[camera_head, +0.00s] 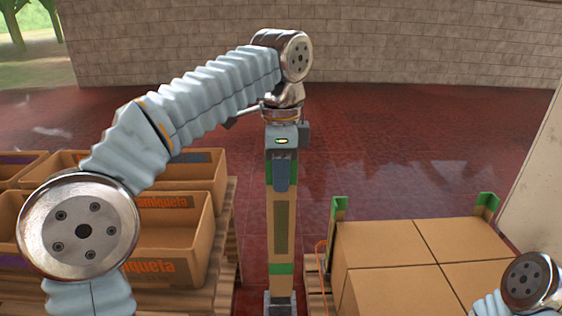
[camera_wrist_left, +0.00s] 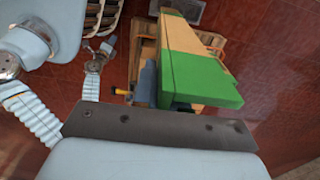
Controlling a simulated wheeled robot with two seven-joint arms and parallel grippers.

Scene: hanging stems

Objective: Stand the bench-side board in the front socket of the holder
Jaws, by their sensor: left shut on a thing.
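A long tan board (camera_head: 281,227) with green ends and a dark strip down its middle hangs upright in the centre of the head view. My left gripper (camera_head: 282,172) points down and is shut on its upper green end. The same board shows in the left wrist view (camera_wrist_left: 201,80), with its green end close to the camera, beside a grey-blue finger (camera_wrist_left: 146,84). A dark grey block (camera_head: 280,303), possibly part of the holder, shows at the board's foot. I cannot tell whether the foot is inside it or in front of it. My right gripper is out of view.
Open cartons (camera_head: 165,247) stand on a pallet at left. Closed cartons (camera_head: 405,260) fill a pallet at right, with green-topped corner posts (camera_head: 338,209) behind. A narrow gap of red floor lies between the pallets. A pale wall (camera_head: 535,185) borders the right.

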